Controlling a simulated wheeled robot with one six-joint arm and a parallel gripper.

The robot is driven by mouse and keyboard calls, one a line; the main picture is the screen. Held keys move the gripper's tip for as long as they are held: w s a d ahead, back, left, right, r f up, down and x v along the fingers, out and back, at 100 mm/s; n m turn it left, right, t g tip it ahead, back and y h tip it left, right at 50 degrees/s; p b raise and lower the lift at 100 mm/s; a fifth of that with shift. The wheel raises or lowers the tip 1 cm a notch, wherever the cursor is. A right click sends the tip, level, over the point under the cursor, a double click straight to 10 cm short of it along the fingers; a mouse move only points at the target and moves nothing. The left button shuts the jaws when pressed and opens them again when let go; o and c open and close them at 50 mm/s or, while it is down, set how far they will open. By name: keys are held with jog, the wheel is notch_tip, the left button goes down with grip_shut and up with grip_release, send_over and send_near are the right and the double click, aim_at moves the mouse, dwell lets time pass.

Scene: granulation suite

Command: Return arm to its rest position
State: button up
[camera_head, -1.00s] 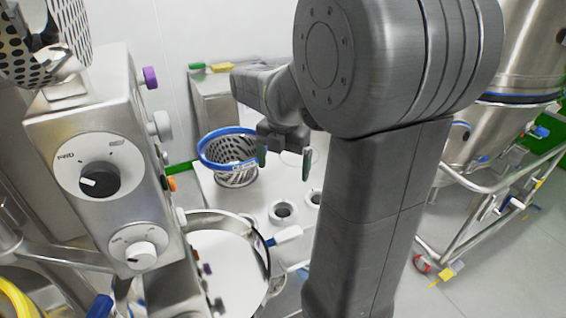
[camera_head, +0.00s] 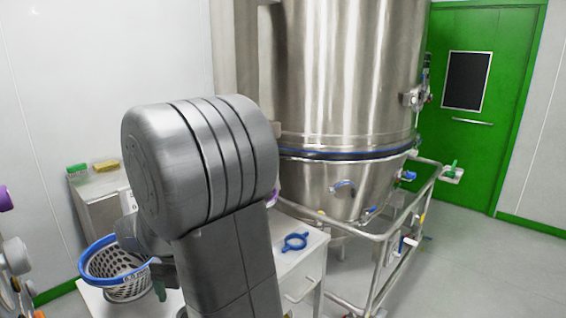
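My arm's large grey joint (camera_head: 200,160) fills the middle left of the head view and hides much of what lies behind it. My gripper (camera_head: 165,288) shows low beside the arm. One dark green finger is visible at its left side, spaced out as in an open gripper; the other is hidden. I see nothing held at the visible finger. The finger is close to the right of a perforated metal basket with a blue rim (camera_head: 124,287); contact cannot be judged.
A white worktop (camera_head: 292,262) holds a blue ring-shaped part (camera_head: 295,242). A large steel vessel (camera_head: 340,180) stands behind it on a railed wheeled frame (camera_head: 390,250). Green and yellow items lie on a cabinet (camera_head: 100,190) at left. Floor is clear before the green door (camera_head: 480,150).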

notch_tip(320, 180, down, 5)
jog(key=shift+f+b, duration=0.1)
jog(key=shift+b, duration=0.2)
jog(key=shift+r+p, duration=0.5)
jog(key=shift+r, duration=0.2)
jog(key=shift+f, duration=0.1)
